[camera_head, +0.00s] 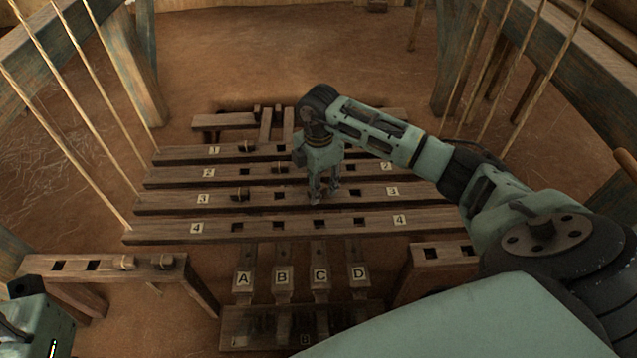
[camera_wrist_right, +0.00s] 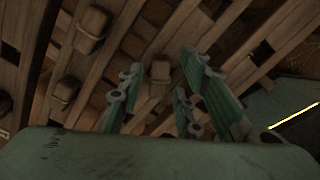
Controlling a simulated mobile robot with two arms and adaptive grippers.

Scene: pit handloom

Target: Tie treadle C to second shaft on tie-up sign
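Treadle C (camera_head: 320,278) lies between treadle B (camera_head: 282,277) and treadle D (camera_head: 358,275). The second shaft (camera_head: 170,176) is a wooden bar with dark holes. My right gripper (camera_head: 323,194) points down over the second and third shafts, fingers spread. In the wrist view, a wooden peg (camera_wrist_right: 160,75) shows between the spread fingers, with visible gaps at its sides; its depth is unclear. Only a teal part of my left arm shows at bottom left.
Other pegs stand on the first shaft (camera_head: 178,157) and third shaft (camera_head: 165,203). The fourth shaft (camera_head: 158,233) shows empty holes. A left rack (camera_head: 40,265) carries two pegs; a right rack (camera_head: 450,258) has empty holes. Cords hang at both sides.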

